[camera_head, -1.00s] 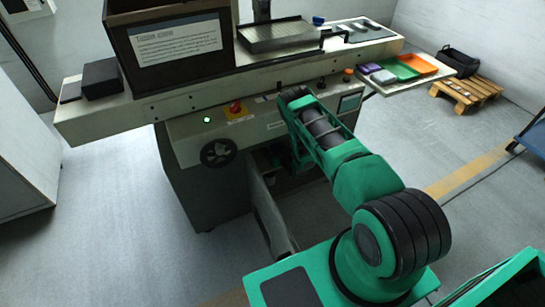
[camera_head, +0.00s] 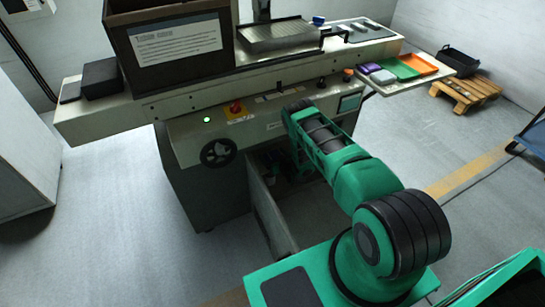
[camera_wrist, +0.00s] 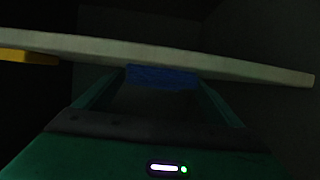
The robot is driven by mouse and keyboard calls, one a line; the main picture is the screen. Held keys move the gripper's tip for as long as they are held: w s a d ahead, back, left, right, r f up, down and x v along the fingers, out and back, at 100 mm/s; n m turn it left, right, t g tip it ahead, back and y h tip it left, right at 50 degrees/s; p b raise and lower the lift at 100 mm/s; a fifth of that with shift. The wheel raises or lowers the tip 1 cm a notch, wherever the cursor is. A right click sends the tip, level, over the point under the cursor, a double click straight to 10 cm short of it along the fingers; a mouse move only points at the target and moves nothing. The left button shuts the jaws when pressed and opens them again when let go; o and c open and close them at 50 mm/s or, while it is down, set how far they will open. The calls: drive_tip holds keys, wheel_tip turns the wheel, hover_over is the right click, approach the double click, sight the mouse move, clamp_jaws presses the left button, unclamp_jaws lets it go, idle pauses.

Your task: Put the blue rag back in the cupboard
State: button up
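In the wrist view the blue rag (camera_wrist: 160,77) spans the gap between the green fingers of my gripper (camera_wrist: 161,80), apparently touching both. The picture is dark and the fingertips are hard to make out. A pale board edge (camera_wrist: 235,70) crosses just beyond or above them. In the head view the cupboard (camera_head: 282,168) under the machine is open, with its pale door (camera_head: 268,215) swung out towards me. My arm reaches down to the opening. My gripper and the rag are hidden there behind my forearm.
The machine carries a handwheel (camera_head: 218,152) left of the opening and a side shelf (camera_head: 392,88) with coloured trays above right. A yellow strip (camera_wrist: 28,57) shows at left in the wrist view. A pallet with a black crate (camera_head: 460,62) stands far right. Floor left is clear.

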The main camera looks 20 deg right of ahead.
drive_tip(key=v, duration=1.2)
drive_tip(key=shift+r, duration=0.1)
idle(0.4)
